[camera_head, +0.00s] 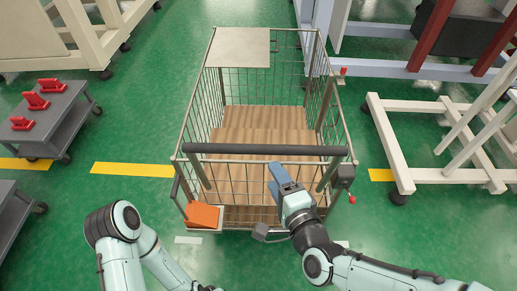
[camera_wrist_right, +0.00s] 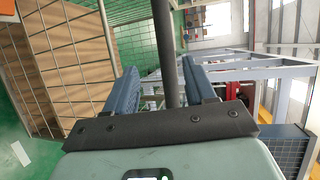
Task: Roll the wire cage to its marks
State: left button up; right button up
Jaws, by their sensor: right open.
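The wire cage (camera_head: 214,100) stands upright on the green floor in the middle of the head view, with wooden boards inside. A dark push bar (camera_head: 240,150) runs across its near side. My right gripper (camera_head: 278,176) is open just on the near side of the bar, pointing toward it. In the right wrist view a dark bar (camera_wrist_right: 163,45) shows between the two blue fingers; I cannot tell whether they touch it. Pale floor marks (camera_head: 188,240) (camera_head: 342,244) lie in front of the cage. My left arm shows, but its gripper is out of view.
An orange piece (camera_head: 202,215) is at the cage's near left corner. A grey cart (camera_head: 50,115) with red parts stands left. A cream frame (camera_head: 388,145) stands close on the right.

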aim_at(257, 145)
jog(key=r+x, duration=0.1)
jog(key=x, duration=1.2)
jog(key=shift+w, duration=0.2)
jog(key=shift+a, duration=0.1)
jog(key=shift+c, duration=0.3)
grip_shut()
